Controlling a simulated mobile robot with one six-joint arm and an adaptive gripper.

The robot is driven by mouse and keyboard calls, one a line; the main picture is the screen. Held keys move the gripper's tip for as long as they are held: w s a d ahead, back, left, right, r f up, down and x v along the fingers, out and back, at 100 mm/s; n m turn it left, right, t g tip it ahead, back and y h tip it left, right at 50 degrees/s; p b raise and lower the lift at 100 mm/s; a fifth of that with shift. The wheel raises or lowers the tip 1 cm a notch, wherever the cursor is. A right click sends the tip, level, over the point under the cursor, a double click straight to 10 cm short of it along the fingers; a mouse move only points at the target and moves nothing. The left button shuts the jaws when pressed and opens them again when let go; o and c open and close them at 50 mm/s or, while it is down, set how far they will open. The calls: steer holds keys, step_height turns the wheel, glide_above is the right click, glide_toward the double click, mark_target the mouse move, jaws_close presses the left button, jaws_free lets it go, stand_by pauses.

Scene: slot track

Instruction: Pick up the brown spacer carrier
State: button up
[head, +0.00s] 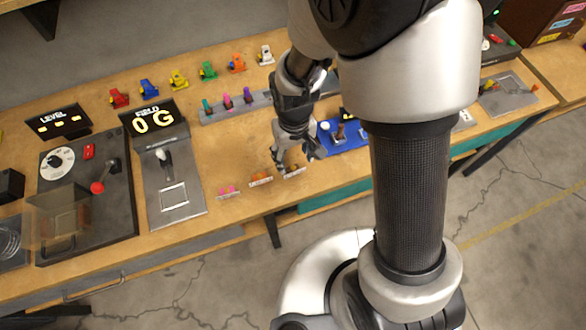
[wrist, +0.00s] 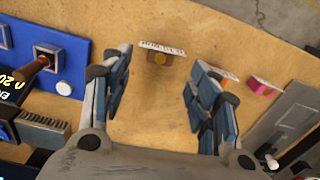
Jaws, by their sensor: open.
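The brown spacer carrier (wrist: 160,58) is a small brown block with a yellowish round spot and a white marked plate along its edge. It lies on the wooden bench top, between my fingers as seen in the wrist view. In the head view the brown carrier (head: 294,171) is at the bench's front edge, right of the orange one, partly hidden by my gripper. My gripper (head: 297,161) is open and empty, pointing down just above it. In the wrist view my gripper (wrist: 161,70) has its fingers spread wide, with no visible contact.
An orange carrier (head: 260,181) and a pink carrier (head: 228,192) lie to the left along the front edge. A blue panel (head: 345,140) with a brown handle stands to the right. A grey rack (head: 233,109) with coloured pegs lies behind. A grey slot panel (head: 174,197) is further left.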

mark_target(293, 168)
steer(key=shift+w+a+f+b, duration=0.1)
steer(key=shift+f+b, duration=1.2)
steer(key=shift+f, duration=2.2)
steer(key=shift+c, duration=0.4)
steer(key=c, duration=0.9)
